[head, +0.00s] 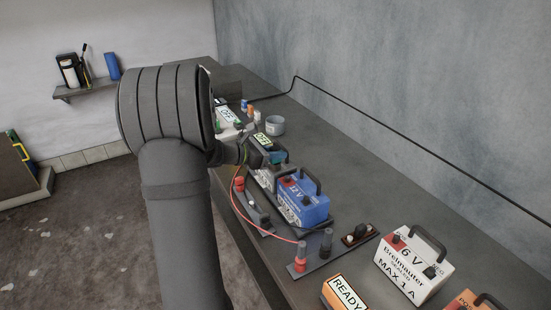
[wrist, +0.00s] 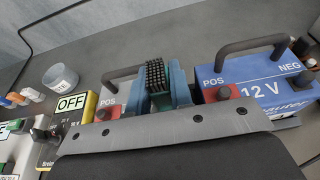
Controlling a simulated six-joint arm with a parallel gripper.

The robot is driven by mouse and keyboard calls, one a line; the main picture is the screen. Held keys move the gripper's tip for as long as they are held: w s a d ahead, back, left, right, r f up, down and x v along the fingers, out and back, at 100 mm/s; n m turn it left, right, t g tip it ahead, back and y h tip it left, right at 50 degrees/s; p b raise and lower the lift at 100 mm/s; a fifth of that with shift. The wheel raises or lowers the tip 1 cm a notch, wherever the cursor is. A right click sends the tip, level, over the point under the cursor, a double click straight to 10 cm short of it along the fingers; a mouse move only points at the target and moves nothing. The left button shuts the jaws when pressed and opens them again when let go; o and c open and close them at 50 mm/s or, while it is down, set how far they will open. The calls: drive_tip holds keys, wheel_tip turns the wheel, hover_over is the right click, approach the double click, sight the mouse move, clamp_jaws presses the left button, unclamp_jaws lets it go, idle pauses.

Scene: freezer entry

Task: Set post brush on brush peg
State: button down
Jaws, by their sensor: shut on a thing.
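The post brush (wrist: 156,74) shows in the wrist view as a block of dark bristles with a green body. It stands between the two blue-grey fingers of my gripper (wrist: 158,92), which is shut on it. In the head view my gripper (head: 273,156) is over the grey battery, just behind the blue 12 V battery (head: 303,205). The brush is mostly hidden there by my arm and gripper. I cannot pick out the brush peg for certain in either view.
The bench carries a grey cup (head: 275,125), a yellow OFF box (wrist: 74,108), red and black posts (head: 313,250) with a red wire, a dark block (head: 357,236), a white 6 V battery (head: 408,272) and an orange READY box (head: 345,293). The wall bounds the bench's right.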

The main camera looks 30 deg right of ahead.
sight(275, 147)
drive_tip(key=shift+r, duration=0.6)
wheel_tip(275, 147, up, 3)
drive_tip(key=shift+f, duration=0.1)
drive_tip(key=s+d+r, duration=0.4)
drive_tip(key=s+r, duration=0.6)
drive_tip(key=r, duration=0.1)
drive_tip(key=shift+s+d, duration=0.3)
drive_tip(key=shift+s, duration=0.05)
